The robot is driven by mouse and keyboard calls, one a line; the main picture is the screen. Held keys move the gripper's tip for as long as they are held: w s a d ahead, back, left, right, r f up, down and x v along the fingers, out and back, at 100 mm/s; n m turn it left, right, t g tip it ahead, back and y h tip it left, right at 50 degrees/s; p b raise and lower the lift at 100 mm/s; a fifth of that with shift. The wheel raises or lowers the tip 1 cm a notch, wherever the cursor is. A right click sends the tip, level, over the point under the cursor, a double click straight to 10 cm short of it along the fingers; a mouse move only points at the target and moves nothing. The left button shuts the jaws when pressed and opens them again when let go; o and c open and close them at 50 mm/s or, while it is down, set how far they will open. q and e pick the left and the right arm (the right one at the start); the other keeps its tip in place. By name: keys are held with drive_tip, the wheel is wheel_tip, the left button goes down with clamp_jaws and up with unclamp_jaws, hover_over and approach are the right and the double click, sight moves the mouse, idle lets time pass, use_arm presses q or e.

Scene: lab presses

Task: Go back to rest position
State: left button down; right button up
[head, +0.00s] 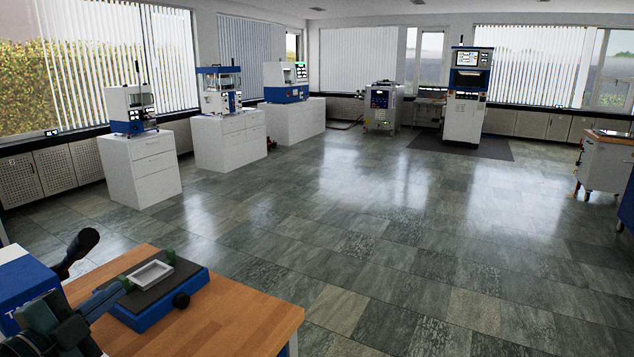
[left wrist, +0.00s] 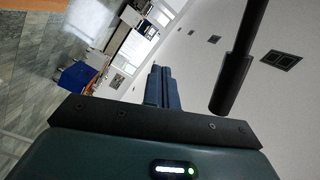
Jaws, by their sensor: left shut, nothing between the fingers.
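My left gripper (head: 112,295) is at the lower left of the head view, a dark teal body with its fingers pointing up and right. In the left wrist view its fingers (left wrist: 158,82) lie together, shut, with nothing between them. The fingertips appear close in front of the blue press fixture in the head view, but I cannot tell whether they touch it. A black lever handle (head: 81,243) rises just behind the gripper; a black cylindrical handle (left wrist: 234,80) also shows right of the fingers in the left wrist view. My right gripper is not in view.
A wooden table (head: 245,318) carries a blue fixture (head: 160,314) with a white rectangular frame (head: 150,275) and a blue-and-white machine (head: 25,285) at the left. Several lab machines on white cabinets (head: 143,172) line the far left wall. The tiled floor (head: 370,240) is clear.

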use_arm(q)
drive_tip(key=s+f+n+g+y, duration=0.35)
drive_tip(key=s+f+n, duration=0.2)
drive_tip(key=f, duration=0.35)
drive_tip(key=s+f+n+g+y, duration=0.35)
drive_tip(key=f+n+y, duration=0.2)
drive_tip(key=f, duration=0.35)
drive_tip(key=s+d+f+n+g+h, duration=0.2)
drive_tip(key=s+d+f+g, duration=0.1)
drive_tip(key=s+d, duration=0.35)
drive_tip(key=s+d+f+n+g+h, duration=0.1)
drive_tip(key=s+d+f+g+h, duration=0.1)
drive_tip(key=s+d+f+g, duration=0.45)
drive_tip(key=w+d+f+t+h, duration=0.2)
drive_tip(key=w+d+f+t, duration=0.1)
drive_tip(key=f+t, duration=0.4)
drive_tip(key=shift+w+d+f+t, duration=0.3)
drive_tip(key=shift+w+t, duration=0.25)
drive_tip(key=shift+t, duration=0.5)
